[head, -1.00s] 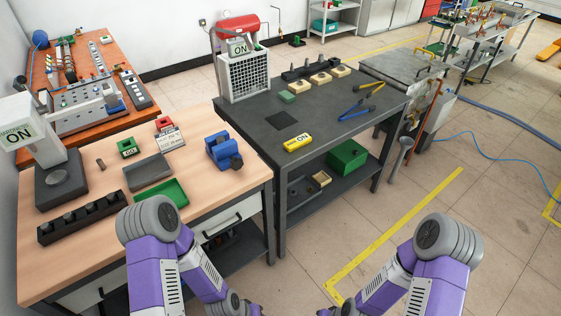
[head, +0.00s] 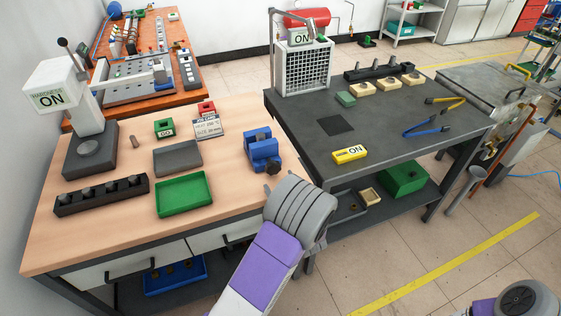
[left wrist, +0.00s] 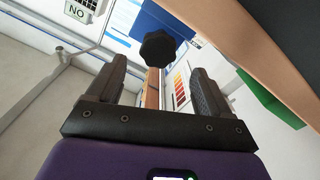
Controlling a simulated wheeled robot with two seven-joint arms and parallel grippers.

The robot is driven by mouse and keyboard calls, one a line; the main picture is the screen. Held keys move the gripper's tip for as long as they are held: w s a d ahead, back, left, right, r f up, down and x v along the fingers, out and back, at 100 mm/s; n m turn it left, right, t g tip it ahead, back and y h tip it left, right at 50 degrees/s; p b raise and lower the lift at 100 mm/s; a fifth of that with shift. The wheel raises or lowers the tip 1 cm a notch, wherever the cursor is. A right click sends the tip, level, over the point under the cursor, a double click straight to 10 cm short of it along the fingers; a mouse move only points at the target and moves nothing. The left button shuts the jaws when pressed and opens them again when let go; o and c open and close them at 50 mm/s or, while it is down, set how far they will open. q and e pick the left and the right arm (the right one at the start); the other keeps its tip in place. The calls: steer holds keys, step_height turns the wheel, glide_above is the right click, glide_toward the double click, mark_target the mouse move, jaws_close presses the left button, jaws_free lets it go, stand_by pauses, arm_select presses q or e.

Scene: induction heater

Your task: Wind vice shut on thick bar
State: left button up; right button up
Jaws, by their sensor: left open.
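The blue vice (head: 261,148) stands at the right part of the wooden bench top, with a dark knob (head: 273,167) at its front. In the left wrist view the black knob (left wrist: 158,46) shows ahead of the fingers, with the blue vice body (left wrist: 190,22) behind it. My left gripper (left wrist: 156,70) is open and empty, the knob lying beyond its fingertips, roughly between them. In the head view my left arm hides that gripper.
The wooden bench (head: 100,235) also bears a green tray (head: 184,208), a grey plate (head: 178,157), a black rack (head: 70,204) and the hardness tester (head: 90,150).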

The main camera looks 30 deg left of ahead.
mark_target(274, 170)
arm_select(q)
steer(key=shift+w+a+f, duration=0.15)
steer(key=shift+w, duration=0.3)
steer(key=shift+w+a+f, duration=0.1)
steer(key=shift+w+f, duration=0.05)
steer(key=shift+w, duration=0.3)
steer(key=shift+w+a+r, duration=0.1)
steer(key=shift+a+r, duration=0.1)
steer(key=shift+a, duration=0.25)
steer(key=shift+w+a+r, duration=0.1)
steer(key=shift+a+r, duration=0.05)
steer(key=shift+a, duration=0.3)
steer(key=b+x, duration=0.1)
steer(key=x, duration=0.2)
steer(key=shift+w+a+f, duration=0.15)
steer(key=shift+w+a, duration=0.05)
steer(key=shift+w, duration=0.15)
steer(key=shift+w+a, duration=0.25)
steer(key=shift+a, duration=0.1)
arm_select(e)
steer(key=shift+w+f, duration=0.15)
steer(key=shift+f, duration=0.35)
